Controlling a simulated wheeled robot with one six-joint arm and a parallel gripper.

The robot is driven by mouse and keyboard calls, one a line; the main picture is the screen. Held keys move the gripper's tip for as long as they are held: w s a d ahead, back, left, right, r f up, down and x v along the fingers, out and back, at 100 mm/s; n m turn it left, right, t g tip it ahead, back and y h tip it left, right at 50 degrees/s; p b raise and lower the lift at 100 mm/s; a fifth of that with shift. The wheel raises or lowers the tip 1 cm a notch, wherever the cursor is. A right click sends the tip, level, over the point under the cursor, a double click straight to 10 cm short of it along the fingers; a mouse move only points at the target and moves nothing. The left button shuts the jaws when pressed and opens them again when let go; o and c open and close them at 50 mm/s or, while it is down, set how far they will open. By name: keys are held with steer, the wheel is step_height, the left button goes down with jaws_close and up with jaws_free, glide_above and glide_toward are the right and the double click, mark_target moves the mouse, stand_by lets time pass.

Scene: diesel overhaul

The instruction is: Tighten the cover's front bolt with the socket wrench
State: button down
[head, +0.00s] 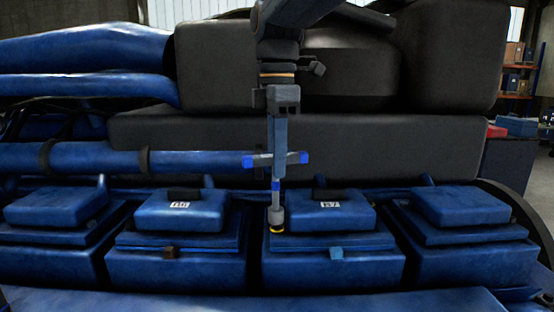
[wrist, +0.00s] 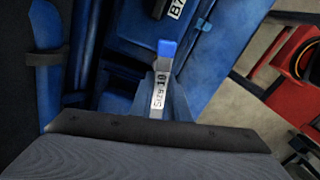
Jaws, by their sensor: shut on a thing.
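My gripper (head: 280,148) points straight down and is shut on the crossbar of the socket wrench (head: 259,161). The wrench has blue handle ends and hangs upright. Its grey socket is down at the left edge of the cover marked B7 (head: 345,212), by a yellow ring. Whether the socket sits on a bolt there is hidden. In the wrist view, the wrench handle (wrist: 159,90) shows a size 10 label and a blue tip, with part of the B7 label beyond.
A cover marked B6 (head: 180,212) stands to the left, with a brown block (head: 170,252) at its front. Another blue cover (head: 460,207) is on the right. A blue pipe (head: 200,161) and dark engine bodies (head: 300,142) lie behind. Red equipment (wrist: 283,65) stands on the floor.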

steer(key=n, duration=0.7)
steer(key=shift+w+n, duration=0.1)
steer(key=shift+n, duration=0.2)
steer(key=n, duration=0.4)
steer(key=shift+w+n, duration=0.1)
steer(key=shift+n, duration=1.9)
steer(key=shift+f, duration=0.1)
